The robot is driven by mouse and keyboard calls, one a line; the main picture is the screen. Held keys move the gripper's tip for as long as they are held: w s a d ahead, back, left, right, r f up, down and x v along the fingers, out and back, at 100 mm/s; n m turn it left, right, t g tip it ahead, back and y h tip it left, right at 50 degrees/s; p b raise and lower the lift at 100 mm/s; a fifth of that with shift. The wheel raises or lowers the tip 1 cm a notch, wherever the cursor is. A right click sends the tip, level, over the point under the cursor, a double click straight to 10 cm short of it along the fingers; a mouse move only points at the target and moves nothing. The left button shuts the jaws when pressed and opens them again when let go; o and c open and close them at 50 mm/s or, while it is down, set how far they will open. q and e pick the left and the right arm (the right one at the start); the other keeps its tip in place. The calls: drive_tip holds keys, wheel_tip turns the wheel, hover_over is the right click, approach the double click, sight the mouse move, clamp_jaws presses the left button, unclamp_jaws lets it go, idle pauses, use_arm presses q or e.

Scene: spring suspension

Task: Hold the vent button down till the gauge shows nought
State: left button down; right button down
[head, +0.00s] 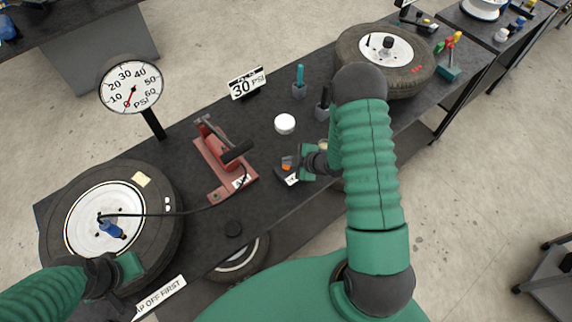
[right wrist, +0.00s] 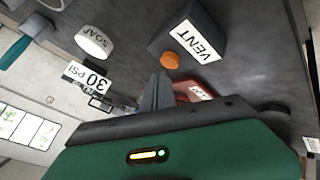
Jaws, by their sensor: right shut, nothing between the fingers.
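The vent box (head: 283,177) is a dark block with a white VENT label near the front edge of the bench; it also shows in the right wrist view (right wrist: 207,22). Its orange button (right wrist: 171,60) is visible there, and in the head view (head: 286,163). My right gripper (right wrist: 158,90) is shut and empty, its fingertips close to the button; contact cannot be told. The gauge (head: 117,79) is a white round dial on a post; its red needle points to the lower left, below the 10. My left gripper (head: 130,267) is by the left tyre, its fingers unclear.
A tyre (head: 160,222) with a blue-ended hose lies at left; another tyre (head: 423,72) lies at right. A red pump (head: 213,158), a white soap tub (head: 285,123) and a 30 PSI sign (head: 246,83) stand on the bench. Dark bare bench lies around the soap tub.

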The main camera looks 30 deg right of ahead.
sight(288, 167)
wheel_tip(288, 167, up, 5)
drive_tip(key=p, duration=0.4)
idle(0.4)
